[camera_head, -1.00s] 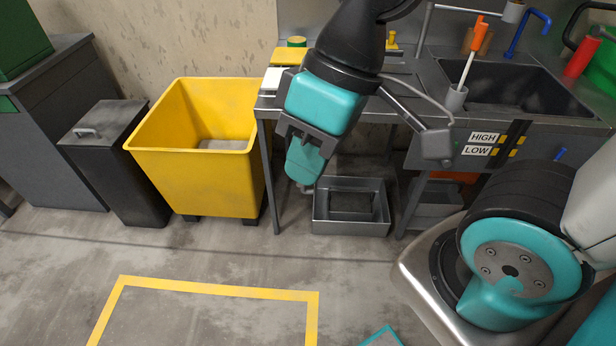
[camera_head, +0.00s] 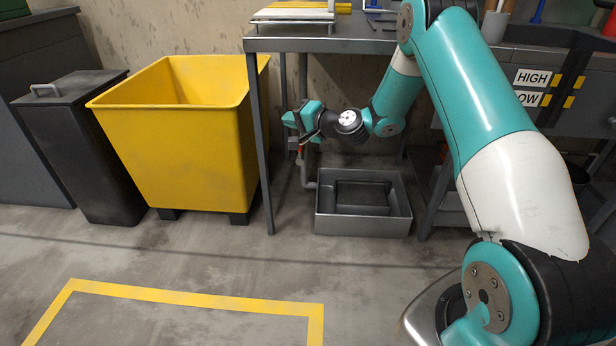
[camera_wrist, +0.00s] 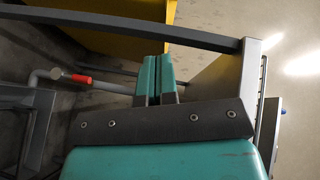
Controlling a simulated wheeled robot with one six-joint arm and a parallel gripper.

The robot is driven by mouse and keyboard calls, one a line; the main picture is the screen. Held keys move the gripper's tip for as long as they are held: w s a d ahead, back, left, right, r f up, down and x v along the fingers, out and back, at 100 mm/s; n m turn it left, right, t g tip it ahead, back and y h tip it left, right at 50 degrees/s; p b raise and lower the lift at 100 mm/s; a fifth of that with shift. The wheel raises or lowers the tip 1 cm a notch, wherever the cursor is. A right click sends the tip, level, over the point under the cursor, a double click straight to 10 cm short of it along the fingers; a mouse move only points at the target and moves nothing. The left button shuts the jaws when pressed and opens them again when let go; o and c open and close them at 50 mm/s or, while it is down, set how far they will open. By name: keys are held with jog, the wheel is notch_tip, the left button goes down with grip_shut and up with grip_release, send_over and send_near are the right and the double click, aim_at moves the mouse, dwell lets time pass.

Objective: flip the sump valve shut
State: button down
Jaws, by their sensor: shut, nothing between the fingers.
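The sump valve has a red handle (camera_head: 300,154) on a grey pipe (camera_head: 305,175) under the bench, just behind its front left leg. In the wrist view the red handle (camera_wrist: 82,78) lies along the grey pipe (camera_wrist: 50,75), left of my fingers and apart from them. My gripper (camera_head: 290,119) is under the bench top, a little above the handle in the head view. In the wrist view my gripper (camera_wrist: 158,62) has its teal fingers together and empty. The grey sump tray (camera_head: 363,225) stands on the floor below. The valve's body is too small to make out.
The bench (camera_head: 320,45) is overhead, with its front left leg (camera_head: 262,150) close to my gripper. A yellow bin (camera_head: 185,140) stands left of that leg, and a dark lidded bin (camera_head: 85,150) farther left. The floor in front is clear, with yellow marking (camera_head: 190,298).

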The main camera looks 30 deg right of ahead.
jog(key=d+f+m+t+h+b, duration=0.1)
jog(key=d+f+m+h+b, duration=0.2)
jog(key=d+f, duration=0.4)
jog(key=d+f+m+t+h+b, duration=0.2)
jog(key=d+f, duration=0.6)
jog(key=f, duration=0.4)
jog(key=m+h+b, duration=0.1)
jog(key=m+b, duration=0.1)
jog(key=m, duration=0.1)
jog(key=shift+s+f+h, duration=0.3)
jog(key=shift+h, duration=0.1)
jog(key=shift+w, duration=0.1)
jog(key=b, duration=0.6)
send_near(300, 152)
jog(key=w+d+r, duration=0.2)
jog(key=w+d, duration=0.1)
jog(key=w, duration=0.4)
jog(key=shift+w+a, duration=0.25)
jog(key=shift+a, duration=0.35)
